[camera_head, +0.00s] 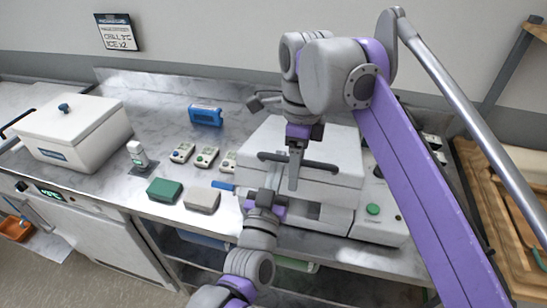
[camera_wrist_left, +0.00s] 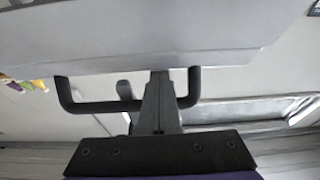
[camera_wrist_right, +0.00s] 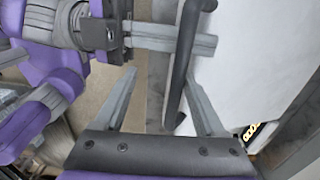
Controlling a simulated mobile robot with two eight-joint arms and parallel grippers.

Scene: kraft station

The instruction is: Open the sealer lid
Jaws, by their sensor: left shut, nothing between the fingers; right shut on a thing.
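The white sealer (camera_head: 385,230) stands on the counter at centre right. Its lid (camera_head: 340,140) lies over the base; I cannot tell if there is a small gap. The lid has a dark bar handle (camera_head: 322,165) along its front. My left gripper (camera_head: 274,168) comes up from the front, shut and empty. In the left wrist view its fingers (camera_wrist_left: 159,85) overlap the handle (camera_wrist_left: 90,106), just below the lid (camera_wrist_left: 200,40).
A white lidded box (camera_head: 75,135), a blue device (camera_head: 206,116), a green block (camera_head: 164,190) and a beige block (camera_head: 202,200) stand left of the sealer. A wooden tray (camera_head: 500,200) is at the right. My arms hide part of the sealer.

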